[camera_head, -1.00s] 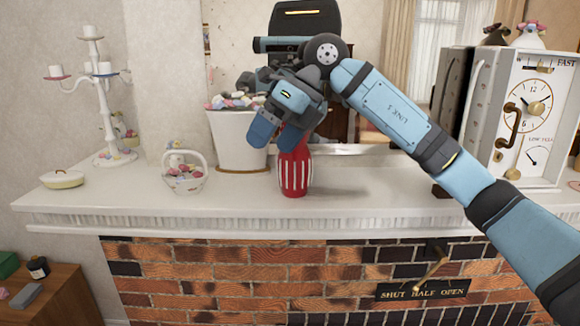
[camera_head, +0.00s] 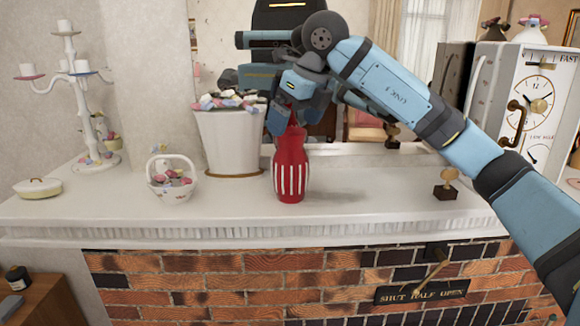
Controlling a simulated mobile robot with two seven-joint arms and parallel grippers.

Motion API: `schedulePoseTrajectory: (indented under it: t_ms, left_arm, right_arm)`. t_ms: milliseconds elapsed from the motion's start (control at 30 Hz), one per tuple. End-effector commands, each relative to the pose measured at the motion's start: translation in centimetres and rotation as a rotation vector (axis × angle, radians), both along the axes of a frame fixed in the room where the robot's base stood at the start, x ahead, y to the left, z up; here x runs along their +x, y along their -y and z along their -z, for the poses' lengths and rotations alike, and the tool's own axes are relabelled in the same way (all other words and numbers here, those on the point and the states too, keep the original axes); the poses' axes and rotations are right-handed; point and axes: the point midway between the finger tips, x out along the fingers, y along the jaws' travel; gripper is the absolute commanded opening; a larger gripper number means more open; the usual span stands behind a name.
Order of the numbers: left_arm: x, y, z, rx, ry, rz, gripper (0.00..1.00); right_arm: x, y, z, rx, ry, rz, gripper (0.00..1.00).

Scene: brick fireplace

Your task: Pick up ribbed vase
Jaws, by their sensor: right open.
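The ribbed vase (camera_head: 290,172) is red with white vertical stripes and stands upright on the white mantel shelf (camera_head: 345,205). My right gripper (camera_head: 283,122) is at the top of the vase, with its fingers pointing down around or just behind the neck. It is open. Whether a finger touches the vase cannot be told. The fingers partly hide the vase's rim. My left gripper is not in view.
A white bucket of sweets (camera_head: 232,140) stands close left of the vase. Farther left are a small white basket (camera_head: 172,187), a candelabrum (camera_head: 95,160) and a lidded dish (camera_head: 38,188). A white clock box (camera_head: 520,105) stands at the right.

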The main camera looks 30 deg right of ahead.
Motion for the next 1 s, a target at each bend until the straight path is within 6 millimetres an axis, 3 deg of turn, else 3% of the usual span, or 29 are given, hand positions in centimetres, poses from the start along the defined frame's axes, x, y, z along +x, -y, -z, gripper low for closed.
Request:
schedulePoseTrajectory:
  t_ms: [400, 667, 767, 1000]
  left_arm:
    - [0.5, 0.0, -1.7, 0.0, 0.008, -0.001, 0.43]
    - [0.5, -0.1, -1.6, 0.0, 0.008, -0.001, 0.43]
    - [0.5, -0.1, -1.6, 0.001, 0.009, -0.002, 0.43]
    - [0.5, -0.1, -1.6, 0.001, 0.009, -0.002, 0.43]
  right_arm:
    - [1.5, -0.9, 4.5, 0.001, 0.0, 0.0, 0.99]
    - [1.6, -1.0, 4.9, 0.001, 0.002, 0.0, 0.99]
    - [1.6, -1.0, 4.9, 0.001, 0.002, 0.0, 0.81]
    - [1.6, -1.0, 4.9, 0.001, 0.002, 0.0, 0.25]
